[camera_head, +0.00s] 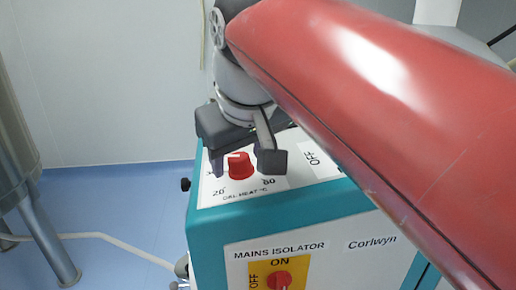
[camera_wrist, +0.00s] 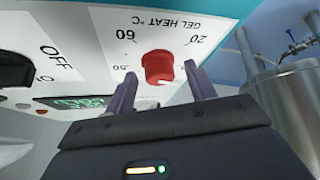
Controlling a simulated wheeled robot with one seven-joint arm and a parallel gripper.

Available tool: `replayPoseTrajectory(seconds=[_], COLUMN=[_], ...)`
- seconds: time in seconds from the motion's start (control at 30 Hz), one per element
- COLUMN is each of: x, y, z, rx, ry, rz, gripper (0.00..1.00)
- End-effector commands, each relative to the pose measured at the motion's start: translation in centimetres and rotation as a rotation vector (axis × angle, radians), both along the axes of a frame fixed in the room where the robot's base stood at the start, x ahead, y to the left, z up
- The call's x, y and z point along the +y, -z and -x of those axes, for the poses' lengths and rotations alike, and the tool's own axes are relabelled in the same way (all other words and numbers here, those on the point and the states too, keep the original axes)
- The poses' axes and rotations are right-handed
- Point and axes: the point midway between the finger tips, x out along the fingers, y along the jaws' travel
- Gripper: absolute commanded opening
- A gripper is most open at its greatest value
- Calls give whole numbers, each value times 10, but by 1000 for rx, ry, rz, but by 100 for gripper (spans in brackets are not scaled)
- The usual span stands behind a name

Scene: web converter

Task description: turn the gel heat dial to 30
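The gel heat dial (camera_head: 240,166) is a red knob on the white top panel of the teal machine. Printed marks 20 and 60 and the label GEL HEAT °C lie around it. In the wrist view the red dial (camera_wrist: 158,67) sits beyond and between my two fingertips. My gripper (camera_wrist: 165,80) is open, its fingers apart to either side of the dial, and no contact shows. In the head view my gripper (camera_head: 238,160) is at the dial, partly covering the scale. A pale mark shows on the dial top; its exact setting is unclear.
A black knob (camera_wrist: 14,71) by an OFF label and a green display (camera_wrist: 78,102) are beside the dial. The red mains isolator (camera_head: 279,281) is on the front face.

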Motion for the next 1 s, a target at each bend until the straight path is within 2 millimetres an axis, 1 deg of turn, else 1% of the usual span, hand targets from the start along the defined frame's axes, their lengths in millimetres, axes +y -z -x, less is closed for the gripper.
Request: replayPoseTrajectory(seconds=[0.17, 0.23, 0.37, 0.5, 0.6, 0.7, 0.8, 1.0], x=[0, -1, -4, -8, -11, -13, -13, -13], y=[-1, -6, -23, -45, -57, -65, -68, -68], z=[0, 2, 10, 22, 29, 33, 35, 36], rx=[-1, -2, -4, -3, -3, -1, -1, 0], ry=[0, 0, 0, 0, 0, 0, 0, 0], rz=[-1, -1, -2, -1, -1, -1, -1, 0], gripper=[55, 55, 55, 55, 55, 55, 55, 55])
